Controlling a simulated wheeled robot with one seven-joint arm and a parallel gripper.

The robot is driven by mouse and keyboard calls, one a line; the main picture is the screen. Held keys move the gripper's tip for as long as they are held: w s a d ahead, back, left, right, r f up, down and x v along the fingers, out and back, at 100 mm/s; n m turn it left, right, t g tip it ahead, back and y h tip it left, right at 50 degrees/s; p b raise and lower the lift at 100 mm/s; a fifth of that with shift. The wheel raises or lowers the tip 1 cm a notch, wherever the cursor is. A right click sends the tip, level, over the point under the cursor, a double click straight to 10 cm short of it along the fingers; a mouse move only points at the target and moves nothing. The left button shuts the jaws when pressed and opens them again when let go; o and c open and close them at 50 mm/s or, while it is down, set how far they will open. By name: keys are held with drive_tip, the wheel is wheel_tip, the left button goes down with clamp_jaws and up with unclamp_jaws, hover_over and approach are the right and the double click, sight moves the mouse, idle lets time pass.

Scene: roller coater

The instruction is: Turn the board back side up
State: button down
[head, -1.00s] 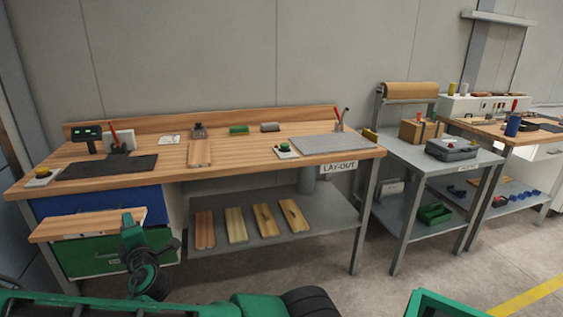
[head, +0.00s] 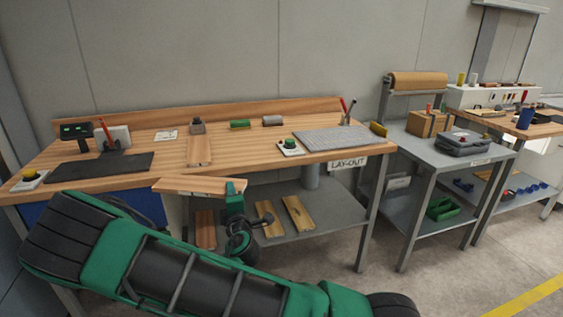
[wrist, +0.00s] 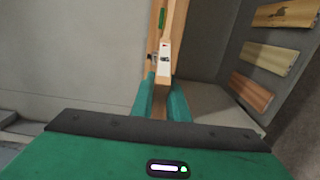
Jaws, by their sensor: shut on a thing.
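My gripper (head: 236,188) is shut on one end of a wooden board (head: 195,185). The board is held out to the left in the head view, roughly level, in front of the bench's front edge and a little below its top. In the wrist view the board (wrist: 164,62) is seen nearly end-on between the two green fingers (wrist: 161,98). I cannot tell which of its faces is up. Another board (head: 199,151) lies flat on the LAY-OUT bench (head: 255,143), behind the held one.
Several boards, including a knotty one (head: 298,212), lie on the lower shelf (head: 335,210). Clear wood lies between the bench board and the button box.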

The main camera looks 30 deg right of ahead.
drive_tip(key=shift+d, duration=0.55)
